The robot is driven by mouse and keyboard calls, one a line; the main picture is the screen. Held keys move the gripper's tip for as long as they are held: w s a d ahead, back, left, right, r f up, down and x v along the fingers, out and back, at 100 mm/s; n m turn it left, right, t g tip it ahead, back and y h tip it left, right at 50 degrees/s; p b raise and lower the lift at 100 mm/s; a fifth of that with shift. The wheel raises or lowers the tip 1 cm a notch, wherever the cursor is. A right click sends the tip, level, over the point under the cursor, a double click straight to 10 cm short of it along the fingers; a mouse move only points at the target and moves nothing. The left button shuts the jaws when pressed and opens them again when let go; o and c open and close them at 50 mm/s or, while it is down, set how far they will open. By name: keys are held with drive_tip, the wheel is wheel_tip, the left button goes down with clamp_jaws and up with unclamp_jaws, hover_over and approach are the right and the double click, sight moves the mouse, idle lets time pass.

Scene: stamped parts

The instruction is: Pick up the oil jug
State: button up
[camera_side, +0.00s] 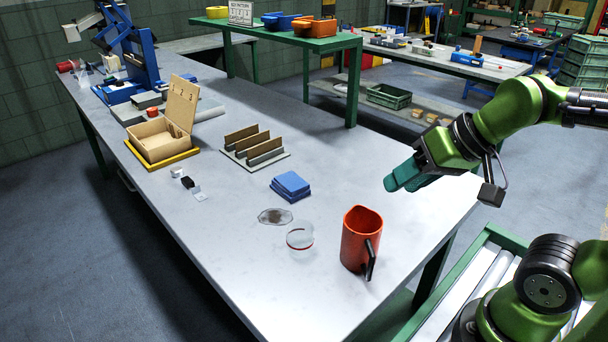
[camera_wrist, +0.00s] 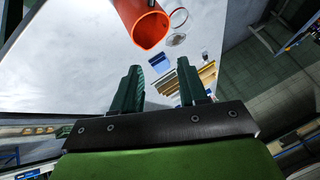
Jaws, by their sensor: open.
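The oil jug (camera_side: 358,238) is an orange-red open-topped jug with a black handle facing the front right. It stands upright on the grey table near its front right edge. In the wrist view the jug (camera_wrist: 142,24) shows at the top, beyond the fingers, with its open rim towards me. My gripper (camera_side: 398,181) has teal fingers and hangs in the air to the upper right of the jug, apart from it. In the wrist view my gripper (camera_wrist: 161,86) has its two fingers spread with nothing between them.
Blue blocks (camera_side: 290,186), a slotted rack (camera_side: 254,147) and an open wooden box (camera_side: 165,132) lie further back. The table right of the blue blocks is clear.

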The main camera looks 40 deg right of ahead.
drive_tip(key=shift+o, duration=0.9)
drive_tip(key=n+g+h, duration=0.2)
drive_tip(key=n+g, duration=0.1)
drive_tip(key=g, duration=0.4)
hover_over(374, 257)
drive_tip(key=f, duration=1.6)
drive_tip(key=shift+w+d+f, duration=0.15)
drive_tip(key=shift+d+f, duration=0.2)
clamp_jaws()
